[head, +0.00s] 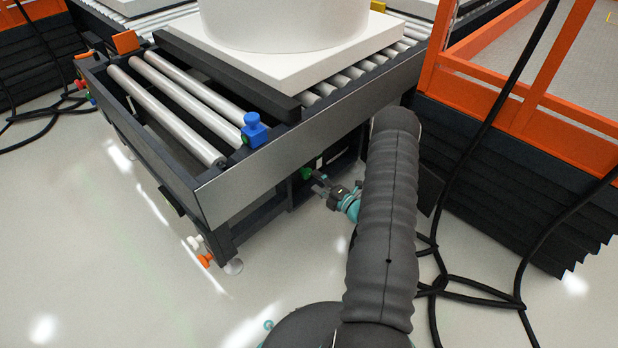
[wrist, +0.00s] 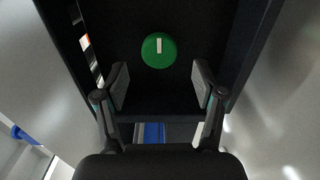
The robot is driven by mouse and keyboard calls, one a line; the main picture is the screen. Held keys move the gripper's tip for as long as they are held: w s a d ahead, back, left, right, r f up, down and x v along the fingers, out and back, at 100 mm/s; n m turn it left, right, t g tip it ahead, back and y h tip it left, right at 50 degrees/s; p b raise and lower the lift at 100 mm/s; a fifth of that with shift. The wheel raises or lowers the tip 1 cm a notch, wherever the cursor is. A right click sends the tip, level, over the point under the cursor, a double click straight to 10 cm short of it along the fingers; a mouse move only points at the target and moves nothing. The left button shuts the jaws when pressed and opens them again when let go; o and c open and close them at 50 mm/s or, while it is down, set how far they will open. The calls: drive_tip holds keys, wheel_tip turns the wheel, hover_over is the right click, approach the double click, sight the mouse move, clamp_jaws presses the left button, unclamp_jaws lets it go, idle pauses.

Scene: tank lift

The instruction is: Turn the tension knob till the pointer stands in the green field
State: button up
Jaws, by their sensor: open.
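The round green knob (wrist: 150,58) with a short white bar on it is in the upper middle of the wrist view, on a dark panel under the conveyor. The white bar stands about upright. In the head view the knob (head: 306,173) is a small green spot below the conveyor's side rail. My gripper (wrist: 160,86) is open and empty, its two fingers apart to the left and right, just below the knob in the picture and not touching it. My gripper also shows in the head view (head: 321,184), close to the knob. I cannot make out a pointer or green field.
The roller conveyor (head: 270,152) carries a white slab (head: 240,62) with a white cylinder (head: 280,25). A blue knob (head: 255,130) sits on its rail. An orange-framed lift (head: 575,115) with dark bellows stands right. Black cables (head: 440,285) lie on the floor; the left front floor is clear.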

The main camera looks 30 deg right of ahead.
drive_tip(key=v, duration=0.7)
drive_tip(key=shift+s, duration=0.2)
drive_tip(key=shift+r, duration=0.1)
